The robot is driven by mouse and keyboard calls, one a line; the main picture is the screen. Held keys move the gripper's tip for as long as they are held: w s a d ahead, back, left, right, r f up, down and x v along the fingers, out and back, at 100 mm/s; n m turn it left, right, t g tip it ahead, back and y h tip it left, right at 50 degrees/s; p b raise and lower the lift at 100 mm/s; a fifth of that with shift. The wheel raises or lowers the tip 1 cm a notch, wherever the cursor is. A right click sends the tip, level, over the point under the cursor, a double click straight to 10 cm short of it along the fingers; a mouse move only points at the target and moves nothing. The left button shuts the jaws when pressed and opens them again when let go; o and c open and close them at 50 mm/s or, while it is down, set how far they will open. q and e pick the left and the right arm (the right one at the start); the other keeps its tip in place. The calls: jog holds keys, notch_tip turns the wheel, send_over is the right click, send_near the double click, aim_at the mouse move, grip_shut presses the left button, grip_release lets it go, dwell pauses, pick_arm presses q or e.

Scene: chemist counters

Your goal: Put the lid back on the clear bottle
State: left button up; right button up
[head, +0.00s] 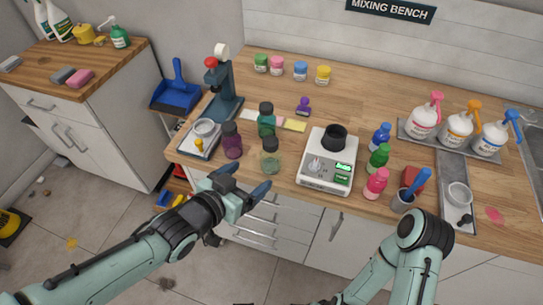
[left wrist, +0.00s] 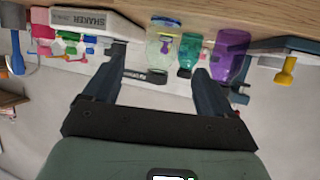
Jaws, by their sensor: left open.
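The clear bottle (head: 270,162) stands near the front edge of the bench, right of the purple bottle (head: 232,147) and in front of the green bottle (head: 266,126). In the left wrist view the clear bottle (left wrist: 160,45) shows beyond the open fingers, beside the green and purple ones. I cannot make out a separate loose lid. My left gripper (head: 247,182) is open and empty, in front of the bench edge, just below and left of the clear bottle, apart from it. My right arm is folded at lower right; its gripper is out of view.
A tray (head: 190,150) and a dark stand (head: 226,92) are to the left. Blue, green and pink bottles stand right of the scale. Bare wood lies behind the scale.

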aim_at(266, 164)
pick_arm(q)
jog(key=shift+w, duration=0.1)
jog(key=b+x, duration=0.1)
jog(key=x, duration=0.1)
jog(key=b+x, duration=0.1)
jog(key=x, duration=0.1)
jog(key=b+x, duration=0.1)
jog(key=x, duration=0.1)
jog(key=shift+a+f+b, duration=0.1)
jog(key=shift+f+b, duration=0.15)
jog(key=shift+b, duration=0.1)
jog(key=shift+w+d+r, duration=0.1)
jog(key=shift+w+d, duration=0.05)
jog(key=shift+d, duration=0.1)
jog(key=shift+x, duration=0.8)
jog(key=shift+p+x, duration=0.5)
jog(key=shift+x, duration=2.05)
jog(key=shift+a, duration=0.15)
jog(key=c, duration=1)
